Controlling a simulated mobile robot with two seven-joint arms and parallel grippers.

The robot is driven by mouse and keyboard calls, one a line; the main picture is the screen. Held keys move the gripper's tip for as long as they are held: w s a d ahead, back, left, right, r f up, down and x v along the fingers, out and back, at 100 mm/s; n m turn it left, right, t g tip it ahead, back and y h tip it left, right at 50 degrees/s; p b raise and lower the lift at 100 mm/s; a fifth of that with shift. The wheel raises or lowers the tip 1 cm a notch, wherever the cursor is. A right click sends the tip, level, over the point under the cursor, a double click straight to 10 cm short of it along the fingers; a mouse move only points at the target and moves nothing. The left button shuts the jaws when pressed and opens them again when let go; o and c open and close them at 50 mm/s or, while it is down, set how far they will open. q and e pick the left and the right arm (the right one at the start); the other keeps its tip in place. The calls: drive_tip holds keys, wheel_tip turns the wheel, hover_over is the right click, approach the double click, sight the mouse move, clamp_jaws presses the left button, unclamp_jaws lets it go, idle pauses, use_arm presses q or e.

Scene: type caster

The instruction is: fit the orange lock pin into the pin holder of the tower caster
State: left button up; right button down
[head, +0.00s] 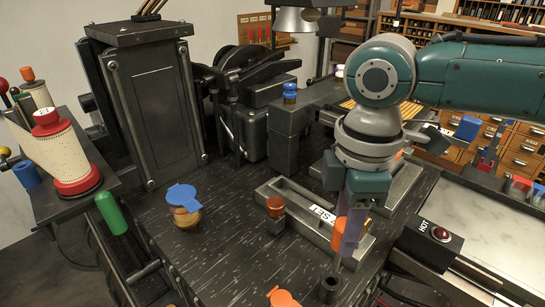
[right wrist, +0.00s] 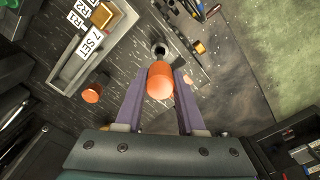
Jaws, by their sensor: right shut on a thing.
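The orange lock pin (head: 339,229) is in my right gripper (head: 352,243), above the dark tabletop near the front end of the tray. In the right wrist view the pin's rounded orange end (right wrist: 160,82) sits between the two purple fingers of the gripper (right wrist: 160,92). A short dark cylinder with an open top, which looks like the pin holder (head: 330,289), stands on the tabletop below and in front of the pin. In the right wrist view this holder (right wrist: 159,48) shows just beyond the pin, which partly overlaps it. The pin's lower end is hard to make out. My left gripper is out of view.
A grey tray (head: 290,213) marked SET lies behind the gripper. Another orange piece (head: 283,298) is at the bottom edge. A HOT box (head: 428,241) stands right. A dark tower (head: 148,110) rises behind.

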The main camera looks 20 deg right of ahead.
drive_tip(key=shift+f+b, duration=0.3)
drive_tip(key=shift+f, duration=0.5)
drive_tip(key=shift+r, duration=0.1)
drive_tip(key=shift+p, duration=0.35)
idle(0.4)
drive_tip(key=shift+p, duration=0.3)
idle(0.5)
